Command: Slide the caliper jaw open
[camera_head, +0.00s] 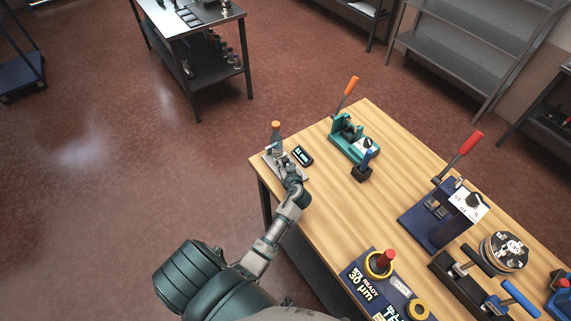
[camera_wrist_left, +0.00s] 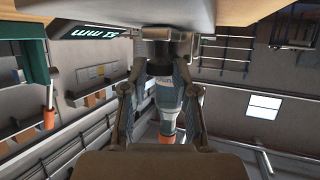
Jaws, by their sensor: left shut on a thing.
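The caliper (camera_head: 268,157) lies at the near left corner of the wooden table, a pale flat body with a dark, lit display (camera_head: 302,156). The display also shows in the wrist view (camera_wrist_left: 97,33), reading what looks like 51 mm. My left gripper (camera_head: 288,168) is down at the caliper. In the wrist view its fingers (camera_wrist_left: 163,68) close on a grey block, seemingly the caliper jaw (camera_wrist_left: 168,34). The fingers partly hide the jaw.
A teal clamp fixture (camera_head: 352,143) with an orange handle stands behind and right. A navy press (camera_head: 432,222) with a red handle is farther right. A dark sign board (camera_head: 366,289) lies at the near edge. Bare wood separates these from the caliper.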

